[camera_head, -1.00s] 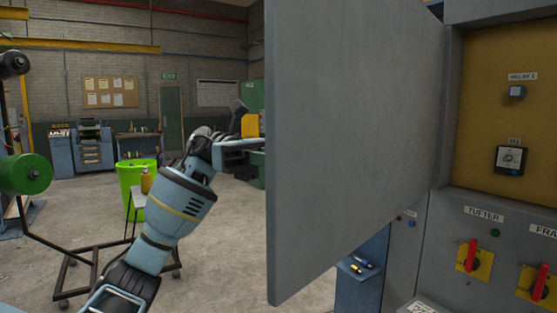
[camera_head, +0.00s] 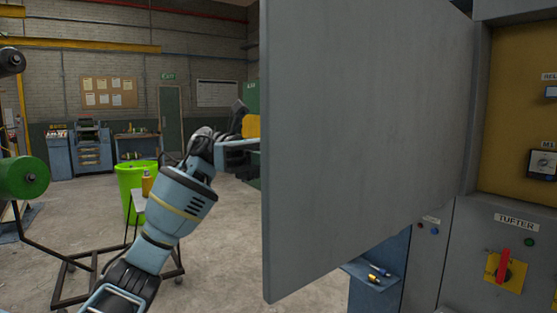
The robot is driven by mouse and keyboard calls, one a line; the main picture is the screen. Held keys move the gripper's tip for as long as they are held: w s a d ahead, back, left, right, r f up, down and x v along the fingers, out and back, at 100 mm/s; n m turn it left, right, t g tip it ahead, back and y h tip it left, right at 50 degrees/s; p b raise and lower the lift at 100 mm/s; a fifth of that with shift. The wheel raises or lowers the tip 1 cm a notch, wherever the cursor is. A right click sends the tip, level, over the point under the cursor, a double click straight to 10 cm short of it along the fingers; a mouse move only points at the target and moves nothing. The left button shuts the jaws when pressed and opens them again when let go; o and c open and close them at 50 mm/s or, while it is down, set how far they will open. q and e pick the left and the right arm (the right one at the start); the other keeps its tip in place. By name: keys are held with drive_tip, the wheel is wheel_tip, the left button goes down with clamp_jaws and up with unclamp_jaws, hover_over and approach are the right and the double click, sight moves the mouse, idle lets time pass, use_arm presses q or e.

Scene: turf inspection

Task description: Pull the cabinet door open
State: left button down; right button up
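The grey cabinet door (camera_head: 365,140) stands swung wide open and fills the middle of the view. Its inner face is towards me and its hinge side is at the right, by the cabinet (camera_head: 460,240). My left gripper (camera_head: 244,145) is at the door's left edge, and its fingertips pass behind the door. The door hides the fingertips and any handle on the far face, so I cannot tell if they are closed on something. The open cabinet shows a yellow back panel (camera_head: 505,115) with a relay and a small dial unit. My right gripper is not in view.
A red and yellow switch (camera_head: 504,268) sits under the TUFTER label on the cabinet front. A small shelf with tools (camera_head: 372,274) juts out below the door. A green bin (camera_head: 130,180) and a wheeled frame stand at left. Open floor (camera_head: 225,245) lies between.

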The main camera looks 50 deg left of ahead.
use_arm(q)
drive_tip(key=shift+a, duration=0.15)
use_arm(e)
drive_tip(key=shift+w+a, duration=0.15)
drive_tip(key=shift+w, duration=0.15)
use_arm(q)
drive_tip(key=c, duration=1.6)
unclamp_jaws()
drive_tip(key=shift+a, duration=0.1)
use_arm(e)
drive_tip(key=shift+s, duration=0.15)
use_arm(q)
drive_tip(key=b+v, duration=0.1)
drive_tip(key=v, duration=0.6)
drive_tip(key=shift+a, duration=0.3)
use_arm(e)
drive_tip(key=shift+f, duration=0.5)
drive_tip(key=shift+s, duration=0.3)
